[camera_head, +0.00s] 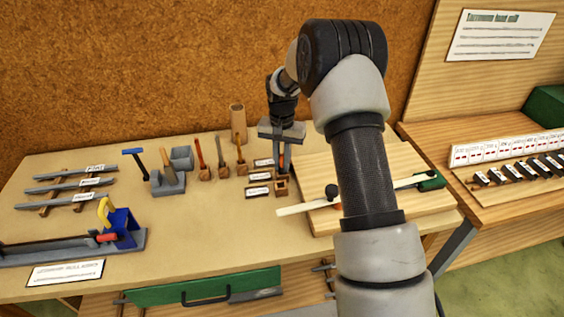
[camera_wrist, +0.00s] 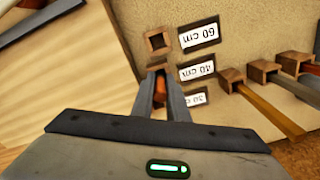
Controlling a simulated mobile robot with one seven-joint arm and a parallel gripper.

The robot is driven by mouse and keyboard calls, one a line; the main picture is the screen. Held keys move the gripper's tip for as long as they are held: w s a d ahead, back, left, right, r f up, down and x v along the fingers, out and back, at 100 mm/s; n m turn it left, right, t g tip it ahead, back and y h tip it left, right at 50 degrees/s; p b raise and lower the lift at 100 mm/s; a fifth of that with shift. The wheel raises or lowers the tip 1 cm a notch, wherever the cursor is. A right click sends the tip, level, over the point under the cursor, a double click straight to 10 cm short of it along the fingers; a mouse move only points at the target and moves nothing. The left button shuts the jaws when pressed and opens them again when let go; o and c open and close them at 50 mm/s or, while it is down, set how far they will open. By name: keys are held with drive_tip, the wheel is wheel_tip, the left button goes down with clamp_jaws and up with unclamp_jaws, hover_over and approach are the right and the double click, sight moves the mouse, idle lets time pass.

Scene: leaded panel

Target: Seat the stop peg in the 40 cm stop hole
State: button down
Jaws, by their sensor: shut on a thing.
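My gripper (camera_wrist: 160,75) points down and is shut on an orange-brown stop peg (camera_wrist: 160,88), which shows between the fingers. In the head view my gripper (camera_head: 283,165) stands over the row of stop holes. The fingertips are beside the 40 cm label (camera_wrist: 196,70), at a wooden socket (camera_wrist: 156,64) mostly hidden by the fingers. I cannot tell whether the peg's lower end is in that hole. An empty square socket (camera_wrist: 158,40) sits by the 60 cm label (camera_wrist: 199,35). A third label (camera_wrist: 194,97) is partly covered by my gripper.
Tools in wooden holders (camera_head: 221,170) stand left of the labels. A wooden board (camera_head: 320,168) with a pale strip (camera_head: 294,209) and a dark knob lies to the right, close to the sockets. A wooden cup (camera_head: 238,122) stands behind.

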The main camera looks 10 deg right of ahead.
drive_tip(key=c, duration=1.7)
unclamp_jaws()
drive_tip(key=shift+c, duration=0.2)
